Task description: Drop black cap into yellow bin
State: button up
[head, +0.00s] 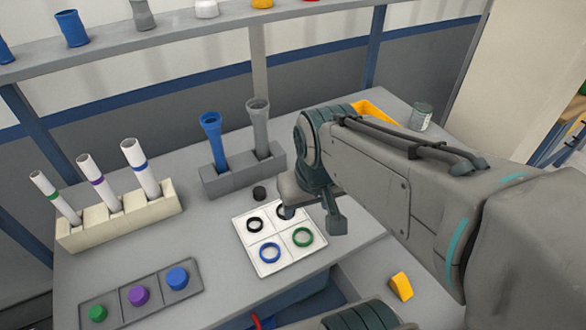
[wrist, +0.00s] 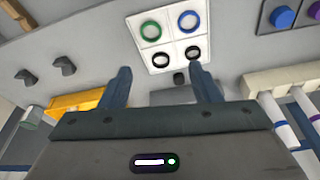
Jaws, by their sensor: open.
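The small black cap (head: 260,193) stands on the grey table between the grey pipe holder and the white ring board. It also shows in the wrist view (wrist: 180,78), between my fingers in the picture and closer to the right one. The yellow bin (head: 376,108) is at the back of the table, mostly hidden behind my arm. Its yellow wall shows at the left in the wrist view (wrist: 75,103). My gripper (head: 312,215) is open and empty, over the right side of the ring board, to the right of the cap. Its two fingers are spread apart in the wrist view (wrist: 160,82).
The white board (head: 246,235) holds black, blue and green rings. A grey holder (head: 230,180) carries blue and grey pipes. A cream rack (head: 75,236) with white pipes stands left. A tray (head: 119,308) with coloured caps lies front left. A can (head: 420,117) stands back right.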

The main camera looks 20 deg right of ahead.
jog(key=shift+s+f, duration=0.1)
jog(key=shift+s, duration=0.2)
jog(key=shift+c, duration=1.1)
jog(key=m+g+b, duration=0.2)
jog(key=m+g, duration=0.1)
jog(key=m, duration=0.8)
send_over(259, 190)
notch_tip(259, 190, down, 8)
jog(key=f, duration=0.1)
notch_tip(259, 190, down, 8)
jog(key=shift+s+d+f+p, duration=0.1)
jog(key=shift+s+f+p, duration=0.05)
jog(key=shift+f+p, duration=0.15)
notch_tip(259, 190, down, 4)
jog(key=shift+f, duration=0.1)
jog(key=c, duration=0.8)
